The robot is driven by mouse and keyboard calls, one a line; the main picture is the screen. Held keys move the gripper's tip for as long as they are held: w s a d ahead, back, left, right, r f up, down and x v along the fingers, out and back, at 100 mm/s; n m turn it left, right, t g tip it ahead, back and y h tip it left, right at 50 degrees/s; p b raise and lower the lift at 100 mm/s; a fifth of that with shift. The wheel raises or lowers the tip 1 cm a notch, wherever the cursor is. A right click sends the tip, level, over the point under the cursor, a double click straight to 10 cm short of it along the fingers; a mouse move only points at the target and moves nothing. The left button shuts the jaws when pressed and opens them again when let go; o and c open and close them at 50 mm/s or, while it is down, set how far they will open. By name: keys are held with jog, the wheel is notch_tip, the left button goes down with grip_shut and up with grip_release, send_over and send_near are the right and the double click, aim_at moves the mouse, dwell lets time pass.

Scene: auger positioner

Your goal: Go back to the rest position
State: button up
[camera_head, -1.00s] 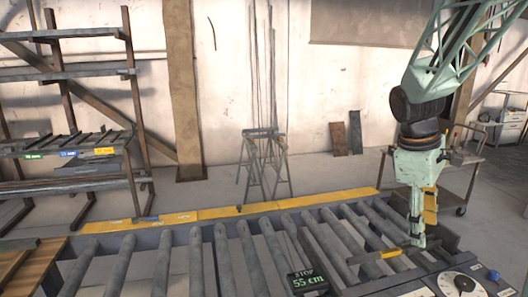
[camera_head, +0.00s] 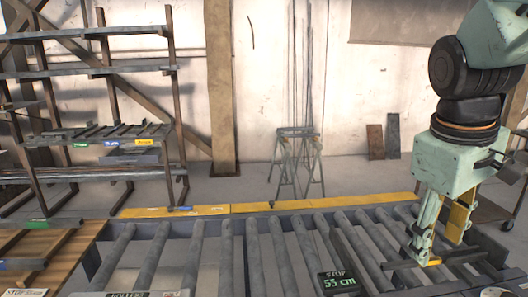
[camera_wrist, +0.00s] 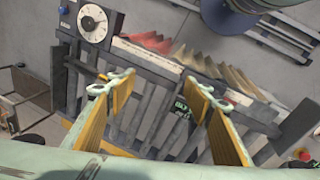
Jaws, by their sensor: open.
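My gripper (camera_head: 440,245) is at the right of the head view, pointing down over the right end of the roller conveyor (camera_head: 210,250). It is pale green with yellow finger pads. In the wrist view its two fingers (camera_wrist: 160,85) stand wide apart with nothing between them. Beyond them the wrist view shows conveyor rollers and a frame with a dial (camera_wrist: 92,23). How high the fingertips are above the rollers cannot be told exactly.
A black display reading 55 cm (camera_head: 340,283) stands at the conveyor's front. A steel rack (camera_head: 100,130) stands at the left, a trestle (camera_head: 296,165) behind the conveyor. A cart (camera_head: 495,205) is behind my gripper. Red and tan pieces (camera_wrist: 190,55) lie beyond the fingers.

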jog(key=s+a+m+t+y+b, duration=0.2)
jog(key=s+a+m, duration=0.1)
jog(key=s+a, duration=1.2)
jog(key=shift+a+f+t, duration=0.15)
jog(key=shift+f+t, duration=0.15)
dwell(1.1)
dwell(0.5)
notch_tip(320, 180, up, 3)
jog(key=p, duration=0.2)
jog(key=shift+p, duration=0.35)
jog(key=shift+f, duration=0.15)
dwell(0.4)
notch_tip(320, 180, down, 16)
jog(key=b, duration=1.6)
